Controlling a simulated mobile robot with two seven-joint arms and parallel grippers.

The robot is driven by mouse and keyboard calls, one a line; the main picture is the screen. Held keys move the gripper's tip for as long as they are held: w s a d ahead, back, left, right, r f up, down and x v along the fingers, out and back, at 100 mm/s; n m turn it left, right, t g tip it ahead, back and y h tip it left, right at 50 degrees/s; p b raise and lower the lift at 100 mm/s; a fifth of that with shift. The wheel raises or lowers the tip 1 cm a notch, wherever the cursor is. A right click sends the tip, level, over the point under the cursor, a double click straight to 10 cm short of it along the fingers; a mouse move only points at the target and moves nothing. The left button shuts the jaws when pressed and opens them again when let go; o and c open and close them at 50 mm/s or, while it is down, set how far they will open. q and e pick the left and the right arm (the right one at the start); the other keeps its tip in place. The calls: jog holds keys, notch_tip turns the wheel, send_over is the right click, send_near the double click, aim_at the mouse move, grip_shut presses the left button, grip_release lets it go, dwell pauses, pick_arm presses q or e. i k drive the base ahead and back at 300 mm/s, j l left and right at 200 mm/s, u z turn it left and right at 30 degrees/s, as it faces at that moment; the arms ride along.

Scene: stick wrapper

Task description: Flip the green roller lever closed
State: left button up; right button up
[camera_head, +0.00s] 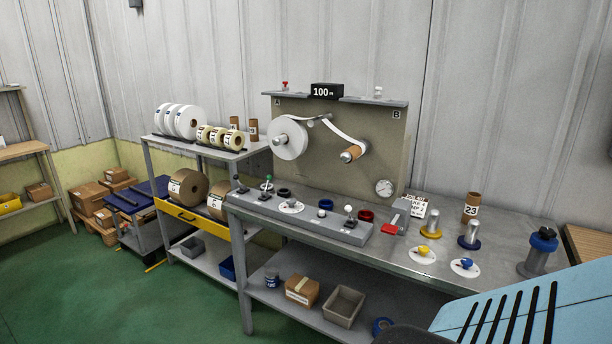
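A lever with a green knob (268,178) stands roughly upright at the left part of the grey control strip (310,227) on the workbench. I take it to be the green roller lever; whether it is open or closed cannot be told at this size. A white-knobbed lever (348,210) stands farther right on the strip. Behind is the upright panel with a white roll (288,138) and a white web running to a brown core (352,153). Neither of my grippers is in view.
A shelf rack (190,149) with rolls stands left of the bench. Spools and a red-handled device (390,228) sit on the bench's right half. A light blue slotted panel covers the lower right corner. The green floor (120,300) in front left is clear.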

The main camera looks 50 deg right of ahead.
aim_at(269, 178)
jog(key=z, duration=1.3)
jog(key=i+j+u, duration=0.1)
jog(key=i+j, duration=0.15)
jog(key=i, duration=0.6)
jog(key=i+j+u, duration=0.1)
jog(key=i, duration=0.75)
jog(key=i+j+u, duration=0.1)
jog(key=i, duration=0.75)
jog(key=j, duration=0.1)
